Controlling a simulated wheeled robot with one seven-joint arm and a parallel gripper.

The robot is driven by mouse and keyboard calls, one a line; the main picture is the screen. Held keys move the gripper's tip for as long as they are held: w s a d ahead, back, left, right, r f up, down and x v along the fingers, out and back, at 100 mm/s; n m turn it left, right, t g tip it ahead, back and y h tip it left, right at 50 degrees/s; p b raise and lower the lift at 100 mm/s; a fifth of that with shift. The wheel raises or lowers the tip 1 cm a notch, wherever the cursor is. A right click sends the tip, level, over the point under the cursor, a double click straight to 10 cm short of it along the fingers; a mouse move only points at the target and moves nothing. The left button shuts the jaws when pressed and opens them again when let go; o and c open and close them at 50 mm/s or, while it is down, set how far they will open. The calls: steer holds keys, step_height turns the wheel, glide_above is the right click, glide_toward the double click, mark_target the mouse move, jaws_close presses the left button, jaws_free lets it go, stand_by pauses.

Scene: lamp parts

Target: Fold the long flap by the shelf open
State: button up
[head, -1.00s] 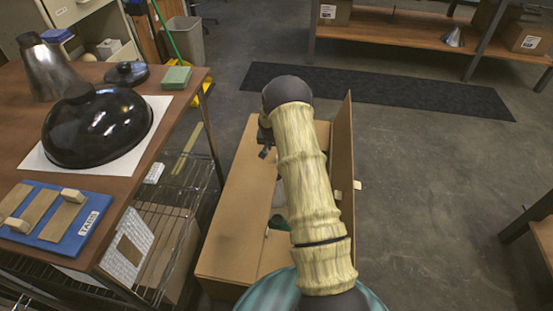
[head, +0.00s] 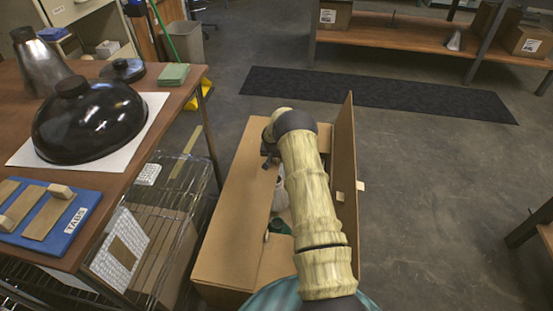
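An open cardboard box stands on the floor beside the wire shelf (head: 182,190). Its long flap by the shelf (head: 228,225) lies as a broad, nearly flat panel on the left side, reaching over part of the opening. The opposite long flap (head: 345,175) stands upright on the right. My gripper (head: 268,162) is a small dark shape at the far end of the box, by the inner edge of the shelf-side flap. My arm hides much of it and of the opening. I cannot tell whether the fingers are apart or touch the flap.
Inside the box a dark green thing (head: 279,227) and something pale show partly. A wooden table (head: 120,190) with a black dome (head: 88,125) and a blue tabs board (head: 50,218) stands left.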

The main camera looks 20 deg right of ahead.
jaws_close()
stand_by(1.3)
